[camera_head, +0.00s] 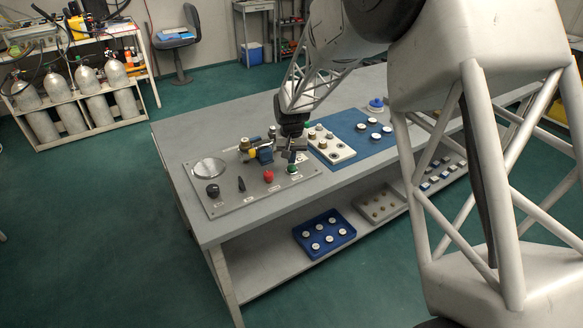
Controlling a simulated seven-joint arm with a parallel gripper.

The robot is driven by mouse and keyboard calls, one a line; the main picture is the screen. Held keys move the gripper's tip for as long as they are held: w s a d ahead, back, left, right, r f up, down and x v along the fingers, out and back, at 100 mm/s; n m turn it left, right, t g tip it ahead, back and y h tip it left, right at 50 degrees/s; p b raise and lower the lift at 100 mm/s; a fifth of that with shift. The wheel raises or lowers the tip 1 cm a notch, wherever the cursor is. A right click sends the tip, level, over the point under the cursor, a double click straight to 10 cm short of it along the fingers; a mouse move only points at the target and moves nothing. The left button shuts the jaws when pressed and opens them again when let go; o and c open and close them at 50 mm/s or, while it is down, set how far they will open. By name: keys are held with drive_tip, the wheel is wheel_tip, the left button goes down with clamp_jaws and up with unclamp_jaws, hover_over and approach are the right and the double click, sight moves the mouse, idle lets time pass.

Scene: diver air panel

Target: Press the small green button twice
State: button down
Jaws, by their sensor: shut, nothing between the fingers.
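The small green button (292,168) is at the right end of the front row of controls on the grey panel (226,203), which lies on the workbench. My gripper (292,156) points down just above the green button, with its fingers shut and empty. Whether the fingertips touch the button I cannot tell at this size.
A red knob (268,176), a black lever (241,184), a black knob (212,190) and a round gauge (209,168) share the panel. The bench's front left is clear.

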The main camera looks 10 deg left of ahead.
sight(292, 167)
drive_tip(key=shift+f, duration=1.35)
idle(0.6)
drive_tip(key=shift+r, duration=0.15)
idle(0.3)
drive_tip(key=shift+r, duration=3.4)
